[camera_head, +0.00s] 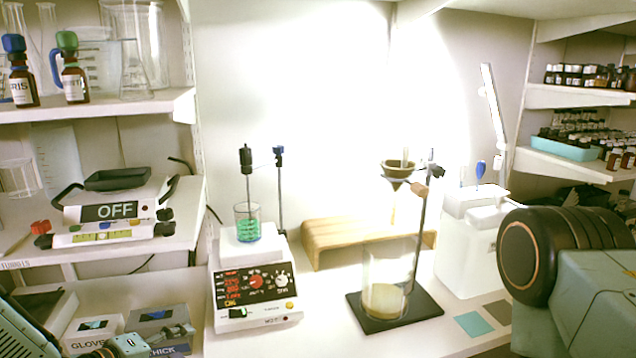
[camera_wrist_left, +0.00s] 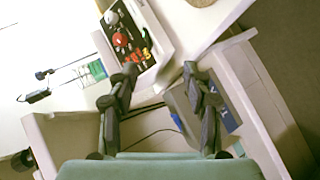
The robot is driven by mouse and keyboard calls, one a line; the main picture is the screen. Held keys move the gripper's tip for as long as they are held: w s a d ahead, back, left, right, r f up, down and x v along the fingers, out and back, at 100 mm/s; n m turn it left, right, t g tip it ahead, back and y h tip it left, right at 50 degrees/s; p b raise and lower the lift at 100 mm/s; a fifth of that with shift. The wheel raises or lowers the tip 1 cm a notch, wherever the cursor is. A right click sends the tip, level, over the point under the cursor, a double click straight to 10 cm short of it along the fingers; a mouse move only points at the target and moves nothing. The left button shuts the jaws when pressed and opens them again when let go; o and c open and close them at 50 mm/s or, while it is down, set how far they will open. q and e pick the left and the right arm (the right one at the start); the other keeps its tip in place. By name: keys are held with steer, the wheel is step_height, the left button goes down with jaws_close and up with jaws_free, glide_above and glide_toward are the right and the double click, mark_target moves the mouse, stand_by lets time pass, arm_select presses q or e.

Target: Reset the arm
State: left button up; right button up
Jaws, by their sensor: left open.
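My left gripper (camera_wrist_left: 160,73) is open and empty in the left wrist view, its two black fingers spread apart. Between and beyond the fingers are a white surface and the hotplate stirrer (camera_wrist_left: 128,38), which shows tilted with its dark panel and red knob. In the head view my left arm comes in at the bottom left corner, in front of the boxes on the lower shelf. My right arm fills the lower right of the head view with a large black joint and green-grey links. Its gripper is out of view.
The hotplate stirrer (camera_head: 255,291) carries a beaker of green liquid (camera_head: 247,228). A ring stand (camera_head: 425,230) holds a funnel (camera_head: 398,172) above a beaker (camera_head: 386,290). A wooden riser (camera_head: 330,240) stands behind. Left shelves hold bottles and a scale (camera_head: 118,210); right shelves hold many small bottles.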

arm_select(q)
steer(key=s+d+f+m+g+y, duration=0.25)
steer(key=s+f, duration=0.35)
steer(key=s, duration=0.3)
steer(key=s+d+f+m+g+y, duration=0.1)
steer(key=s+d+f+m+g, duration=0.15)
steer(key=s+f+m, duration=0.4)
steer(key=s+f+g+y, duration=0.2)
steer(key=s+g, duration=0.3)
steer(key=s, duration=1.6)
steer(key=shift+s+d+m+g+b, duration=0.15)
steer(key=shift+d+m+g+b, duration=0.05)
steer(key=shift+m+g+b, duration=0.2)
steer(key=shift+o, duration=0.3)
steer(key=shift+y, duration=0.25)
